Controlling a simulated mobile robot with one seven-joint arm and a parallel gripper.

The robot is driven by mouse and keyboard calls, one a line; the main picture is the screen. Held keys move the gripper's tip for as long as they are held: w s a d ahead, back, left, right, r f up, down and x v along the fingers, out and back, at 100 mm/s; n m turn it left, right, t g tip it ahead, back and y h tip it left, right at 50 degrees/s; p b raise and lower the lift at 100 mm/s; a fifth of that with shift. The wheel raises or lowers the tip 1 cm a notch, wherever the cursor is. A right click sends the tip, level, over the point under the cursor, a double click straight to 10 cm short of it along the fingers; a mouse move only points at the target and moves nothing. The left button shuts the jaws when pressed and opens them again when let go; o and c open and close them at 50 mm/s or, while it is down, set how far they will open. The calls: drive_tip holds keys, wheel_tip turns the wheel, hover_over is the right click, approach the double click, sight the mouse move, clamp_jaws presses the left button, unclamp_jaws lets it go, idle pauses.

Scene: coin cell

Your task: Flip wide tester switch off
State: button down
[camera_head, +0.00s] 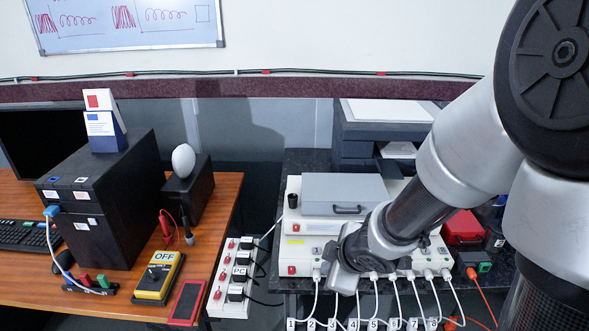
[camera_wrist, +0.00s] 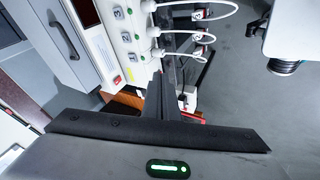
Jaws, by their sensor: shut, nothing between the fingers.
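The wide tester (camera_head: 302,253) is a long, low white box on the dark bench, with a row of white cables along its front. A red switch (camera_head: 292,269) sits at the left end of its front face. In the wrist view the white numbered panel (camera_wrist: 122,35) shows green lights and cable plugs, with a small red part (camera_wrist: 118,80) near its end. My gripper (camera_head: 340,280) is in front of the tester, right of the red switch and apart from it. Its dark fingers (camera_wrist: 172,85) are shut and empty. The switch's position is too small to tell.
Another white unit with a red switch (camera_head: 293,228) stands behind, under a grey case (camera_head: 345,192). White cables (camera_head: 376,300) hang in front of the bench. A power strip (camera_head: 232,285) with several red switches stands to the left, near a yellow meter (camera_head: 159,277) reading OFF.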

sight(291, 271)
drive_tip(key=a+f, duration=0.1)
drive_tip(key=s+a+f+n+y, duration=0.1)
drive_tip(key=a+f+n, duration=0.1)
drive_tip(key=shift+s+a+f+g+y+b, duration=0.25)
drive_tip(key=shift+s+a+g+y+b, duration=0.05)
drive_tip(key=shift+a+g+y, duration=0.1)
drive_tip(key=shift+d, duration=0.1)
drive_tip(key=shift+w+a+f+b, duration=0.55)
drive_tip(key=shift+w+f+b, duration=0.55)
drive_tip(key=shift+w+f, duration=0.35)
drive_tip(key=shift+w+a+f+b, duration=0.55)
drive_tip(key=shift+w+f+b, duration=0.5)
drive_tip(key=shift+w+f, duration=0.4)
drive_tip(key=shift+w+a+f+b, duration=0.55)
drive_tip(key=shift+w+f+b, duration=0.55)
drive_tip(key=shift+w+f, duration=0.35)
drive_tip(key=shift+f, duration=0.1)
